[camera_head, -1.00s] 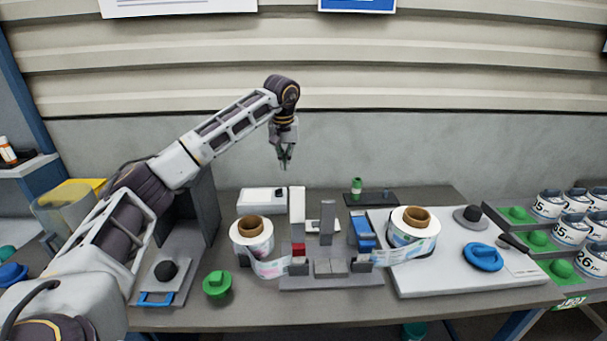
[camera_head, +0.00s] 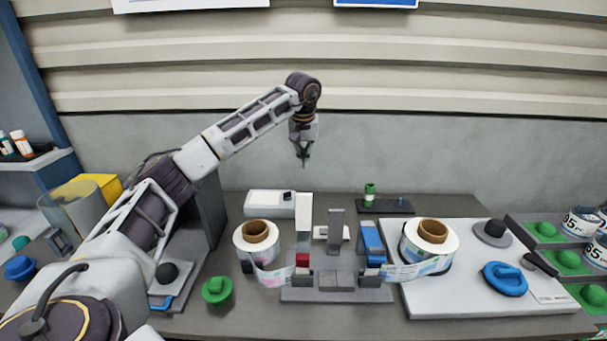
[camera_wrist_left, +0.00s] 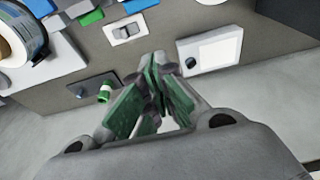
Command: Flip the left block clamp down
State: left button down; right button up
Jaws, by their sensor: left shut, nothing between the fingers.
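The grey splice block (camera_head: 335,294) sits on the bench between two label reels. At its left side stands a white upright plate (camera_head: 304,212) with a red piece (camera_head: 302,260) below it, apparently the left block clamp, raised. A blue clamp piece (camera_head: 371,240) stands tilted up at the right side, and a grey upright (camera_head: 336,228) stands between them. My left gripper (camera_head: 304,162) is shut and empty, pointing down in the air above and behind the block. Its green-padded fingers (camera_wrist_left: 157,75) fill the middle of the left wrist view. My right gripper is not in view.
The left reel (camera_head: 257,242) and right reel (camera_head: 430,245) flank the block, with label strips running to it. A white device (camera_head: 270,203) and a dark tray (camera_head: 386,206) with a green bottle (camera_head: 369,192) stand behind. A green knob (camera_head: 217,290) stands front left.

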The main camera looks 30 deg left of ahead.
pick_arm(q)
notch_tip(320, 180, down, 9)
jog(key=s+d+p, duration=0.1)
jog(key=p, duration=0.1)
jog(key=shift+s, duration=0.4)
dwell(0.7)
dwell(0.5)
